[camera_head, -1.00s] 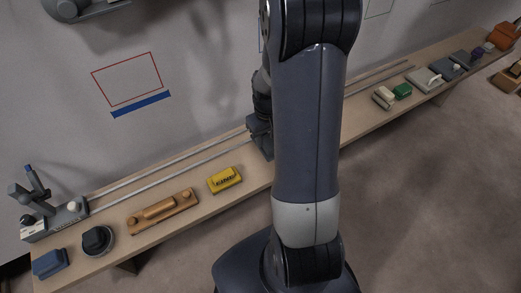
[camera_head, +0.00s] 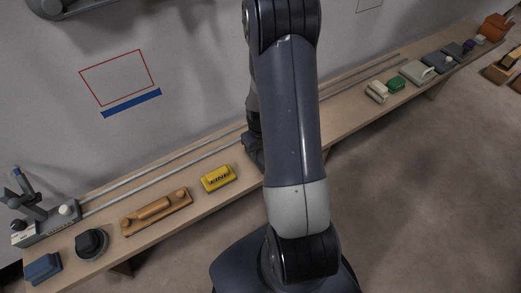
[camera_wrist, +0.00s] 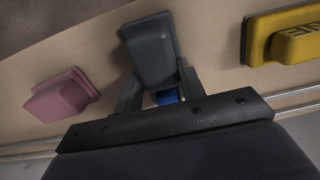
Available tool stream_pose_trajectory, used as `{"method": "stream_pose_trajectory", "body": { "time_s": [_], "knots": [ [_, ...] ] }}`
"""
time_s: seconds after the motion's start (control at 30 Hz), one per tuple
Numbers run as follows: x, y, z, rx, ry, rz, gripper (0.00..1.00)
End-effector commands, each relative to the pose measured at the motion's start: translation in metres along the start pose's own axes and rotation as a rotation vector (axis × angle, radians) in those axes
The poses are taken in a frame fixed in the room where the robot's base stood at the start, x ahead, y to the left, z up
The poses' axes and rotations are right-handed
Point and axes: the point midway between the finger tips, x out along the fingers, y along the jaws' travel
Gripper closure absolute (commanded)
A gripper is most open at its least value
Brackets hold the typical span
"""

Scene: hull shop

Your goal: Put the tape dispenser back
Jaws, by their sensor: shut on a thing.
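The dark grey block (camera_wrist: 150,52) with a bright blue part (camera_wrist: 167,97) at its near end looks like the tape dispenser; its detail is too dark to be certain. My gripper (camera_wrist: 158,95) is shut on it, one dark finger on each side, with the bench top behind it in the wrist view. In the head view my gripper (camera_head: 254,152) shows only partly at the left edge of my arm, over the bench to the right of a yellow block (camera_head: 218,178). My arm hides the held thing there.
The long wooden bench (camera_head: 345,128) carries rails along its back. A pink block (camera_wrist: 62,95) sits left of my gripper in the wrist view. A wooden-handled float (camera_head: 156,211), a round black thing (camera_head: 91,244) and a blue block (camera_head: 43,268) stand at left.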

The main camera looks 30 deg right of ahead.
Motion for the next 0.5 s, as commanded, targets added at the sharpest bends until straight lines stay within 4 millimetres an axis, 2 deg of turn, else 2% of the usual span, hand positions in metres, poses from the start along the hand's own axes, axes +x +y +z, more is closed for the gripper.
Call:
{"method": "stream_pose_trajectory", "body": {
  "time_s": [0.03,0.27,0.5],
  "knots": [
    [0.0007,0.0000,0.0000,0.000,0.000,0.000,0.60],
    [0.0003,0.0000,0.0001,0.000,0.000,0.000,0.41],
    [-0.0002,0.0000,0.0001,0.000,0.000,0.000,0.40]
  ]
}}
